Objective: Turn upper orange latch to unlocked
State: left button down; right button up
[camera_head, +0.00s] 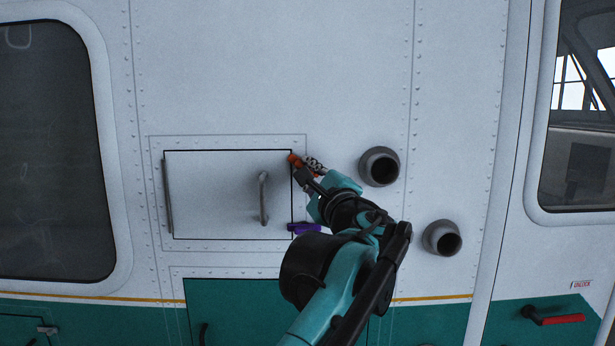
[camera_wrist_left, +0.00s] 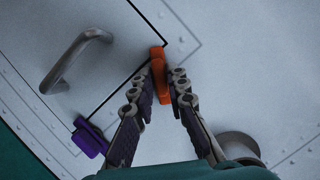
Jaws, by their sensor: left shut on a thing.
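The upper orange latch (camera_head: 294,159) sits at the upper right corner of a pale rectangular hatch on the aircraft's side. My left gripper (camera_head: 307,173) reaches it from the lower right and partly hides it. In the left wrist view, the orange latch (camera_wrist_left: 158,68) lies between the two fingers of the left gripper (camera_wrist_left: 163,82), which are shut on it. Its far end sticks out past the fingertips, over the hatch edge. A purple latch (camera_head: 304,228) is lower on the same hatch edge, and it also shows in the left wrist view (camera_wrist_left: 89,138). My right gripper is not in view.
The hatch (camera_head: 215,190) has a grey handle (camera_head: 264,198) left of the latches. Two round grey pipes, an upper one (camera_head: 379,166) and a lower one (camera_head: 442,238), stick out to the right of the gripper and forearm. The wall above the hatch is clear.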

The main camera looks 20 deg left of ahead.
pick_arm(q)
jog(key=m+t+h, duration=0.1)
jog(key=m+h, duration=0.1)
jog(key=m, duration=0.3)
jog(key=m+t+h+b, duration=0.1)
jog(key=m+t, duration=0.1)
jog(key=m, duration=0.3)
jog(key=m+t+h+b, duration=0.1)
jog(key=m+t+h, duration=0.1)
jog(key=m, duration=0.4)
jog(key=shift+a+f+h, duration=0.2)
jog(key=shift+a+h, duration=0.05)
jog(key=shift+h, duration=0.05)
jog(key=c, duration=1.6)
grip_release()
jog(key=shift+o, duration=0.2)
jog(key=v, duration=1.2)
jog(key=shift+f, duration=0.1)
